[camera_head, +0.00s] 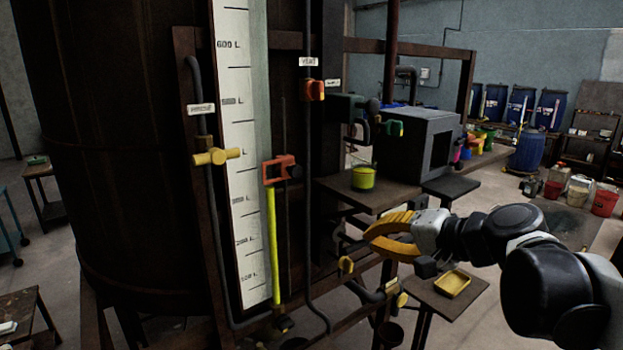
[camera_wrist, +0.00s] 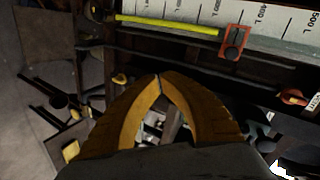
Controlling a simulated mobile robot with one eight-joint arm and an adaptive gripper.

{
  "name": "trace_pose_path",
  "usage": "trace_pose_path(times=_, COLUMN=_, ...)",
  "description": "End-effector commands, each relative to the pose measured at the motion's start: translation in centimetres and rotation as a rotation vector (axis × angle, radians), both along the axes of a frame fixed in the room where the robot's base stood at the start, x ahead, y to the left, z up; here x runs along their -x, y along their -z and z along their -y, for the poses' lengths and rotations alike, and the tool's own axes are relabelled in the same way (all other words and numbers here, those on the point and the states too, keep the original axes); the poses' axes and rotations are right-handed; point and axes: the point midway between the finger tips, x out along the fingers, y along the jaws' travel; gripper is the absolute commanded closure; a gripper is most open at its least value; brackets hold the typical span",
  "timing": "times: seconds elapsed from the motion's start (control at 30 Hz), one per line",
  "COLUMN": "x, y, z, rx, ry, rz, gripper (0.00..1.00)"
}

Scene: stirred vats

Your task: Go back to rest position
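My arm reaches in from the right in the head view. My gripper (camera_head: 371,242) has yellow-orange fingers and hangs in front of the vat's frame, just below and right of a small brown shelf. In the wrist view its two fingers (camera_wrist: 160,80) curve together and their tips meet, with nothing seen between them. The large dark vat (camera_head: 120,150) fills the left of the head view, with a white level scale (camera_head: 243,150) and a yellow-green level bar (camera_head: 273,245) under an orange-red slider (camera_head: 279,170).
A yellow-green bucket (camera_head: 363,178) stands on the brown shelf (camera_head: 385,197), near a grey box (camera_head: 415,145). A yellow tray (camera_head: 452,283) lies on a low stand below my arm. Yellow valve handles (camera_head: 217,156) stick out from the pipes. Blue drums (camera_head: 520,105) stand far back right.

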Motion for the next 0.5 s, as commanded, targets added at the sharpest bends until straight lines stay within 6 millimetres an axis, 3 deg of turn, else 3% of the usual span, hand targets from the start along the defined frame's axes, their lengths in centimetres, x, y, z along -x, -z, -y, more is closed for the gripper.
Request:
trace_pose_path(times=0.03, x=1.9, y=5.4, z=-0.5, rx=0.078, ry=-0.020, rz=-0.016, gripper=1.00)
trace_pose_path(times=0.2, x=8.0, y=17.3, z=-0.3, rx=0.373, ry=-0.082, rz=-0.065, gripper=1.00)
trace_pose_path(times=0.4, x=14.3, y=29.8, z=2.3, rx=0.713, ry=-0.149, rz=-0.095, gripper=1.00)
trace_pose_path(times=0.5, x=16.4, y=34.1, z=3.9, rx=0.852, ry=-0.172, rz=-0.099, gripper=1.00)
